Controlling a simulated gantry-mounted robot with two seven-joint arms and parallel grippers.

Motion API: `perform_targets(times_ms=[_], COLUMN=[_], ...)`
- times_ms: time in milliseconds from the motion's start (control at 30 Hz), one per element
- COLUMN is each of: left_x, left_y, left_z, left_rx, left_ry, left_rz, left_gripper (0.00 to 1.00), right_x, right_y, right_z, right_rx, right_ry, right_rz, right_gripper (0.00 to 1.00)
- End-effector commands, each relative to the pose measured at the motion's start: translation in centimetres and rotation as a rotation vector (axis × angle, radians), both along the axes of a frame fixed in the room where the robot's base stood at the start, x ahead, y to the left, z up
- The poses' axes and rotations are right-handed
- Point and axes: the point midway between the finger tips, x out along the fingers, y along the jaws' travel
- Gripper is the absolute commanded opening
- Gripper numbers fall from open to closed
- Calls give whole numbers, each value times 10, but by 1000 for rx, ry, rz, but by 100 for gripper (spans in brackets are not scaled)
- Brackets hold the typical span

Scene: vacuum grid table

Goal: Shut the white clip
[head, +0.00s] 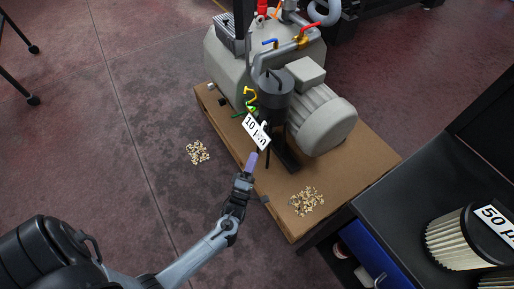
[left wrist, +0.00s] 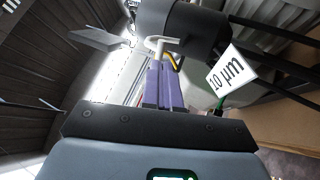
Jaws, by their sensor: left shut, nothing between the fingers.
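The white clip (left wrist: 158,43) shows in the left wrist view as a thin white lever against the underside of the dark cylindrical canister (left wrist: 180,22). In the head view the canister (head: 274,98) stands at the front of the pump, and a small white piece beside the tag may be the clip. My left gripper (head: 253,158) is shut and empty, its purple fingers pointing up toward the canister. In the left wrist view the fingertips (left wrist: 160,68) are just below the clip; I cannot tell whether they touch it.
A white "10 µm" tag (head: 256,131) hangs beside the canister, close to my fingers. The grey pump (head: 325,118) sits on a brown board (head: 365,167) with a pile of small pellets (head: 306,201). A dark cabinet with a pleated filter (head: 455,243) stands right.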

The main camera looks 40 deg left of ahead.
Motion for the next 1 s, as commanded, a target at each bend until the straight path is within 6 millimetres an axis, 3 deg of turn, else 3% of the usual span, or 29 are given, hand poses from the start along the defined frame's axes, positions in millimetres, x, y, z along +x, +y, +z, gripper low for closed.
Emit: perform_targets(times_ms=[200,400,1000], left_x=[28,41,44], left_y=[11,16,18], left_z=[11,17,22], left_rx=[1,1,-3], left_ry=[-3,-1,7], left_rz=[0,0,0], left_gripper=[0,0,0], right_x=[0,0,0], right_y=[-2,-2,1], right_z=[-13,-18,-13], right_rx=[-7,-7,4], right_ry=[0,0,-1], right_rz=[5,5,-1], right_gripper=[0,0,0])
